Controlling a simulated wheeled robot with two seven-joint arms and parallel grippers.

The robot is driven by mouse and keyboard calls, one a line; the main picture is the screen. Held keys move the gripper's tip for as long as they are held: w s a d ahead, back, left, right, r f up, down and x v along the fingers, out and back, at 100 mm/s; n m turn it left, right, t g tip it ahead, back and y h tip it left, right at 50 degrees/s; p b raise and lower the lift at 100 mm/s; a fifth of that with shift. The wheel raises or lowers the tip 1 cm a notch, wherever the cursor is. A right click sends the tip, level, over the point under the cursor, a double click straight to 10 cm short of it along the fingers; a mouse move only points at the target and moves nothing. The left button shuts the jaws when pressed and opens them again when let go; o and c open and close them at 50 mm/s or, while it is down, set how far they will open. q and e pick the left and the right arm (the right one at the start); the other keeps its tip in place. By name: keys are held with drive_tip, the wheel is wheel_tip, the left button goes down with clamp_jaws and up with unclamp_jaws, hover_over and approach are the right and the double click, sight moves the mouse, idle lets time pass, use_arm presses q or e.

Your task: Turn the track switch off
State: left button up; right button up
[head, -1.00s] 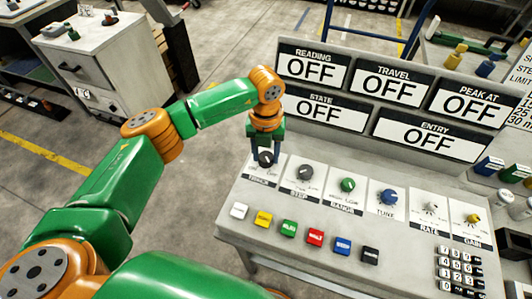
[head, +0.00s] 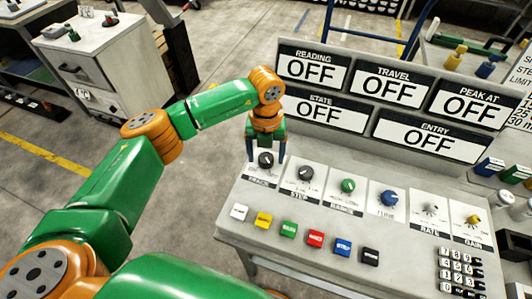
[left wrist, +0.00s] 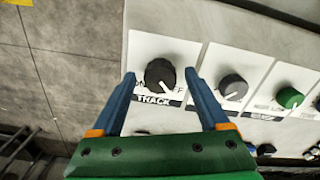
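The track switch is a dark round knob (head: 265,159) on a white plate labelled TRACK, leftmost in the knob row; it also shows in the left wrist view (left wrist: 160,75). In the left wrist view the gripper (left wrist: 160,78) shows a gap between each fingertip and the knob. My right gripper is not in view.
More knobs stand to the right: STEP (head: 305,173), a green one (head: 347,185), a blue one (head: 388,197). Coloured buttons line the front, including a white one (head: 239,211), with a keypad (head: 459,270) at the right. The display panels (head: 312,68) behind read OFF.

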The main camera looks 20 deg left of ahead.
sight(266, 157)
use_arm(q)
wheel_tip(266, 157, up, 7)
drive_tip(key=shift+f+b, duration=0.2)
drive_tip(key=shift+b, duration=0.7)
drive_tip(key=shift+r, duration=0.3)
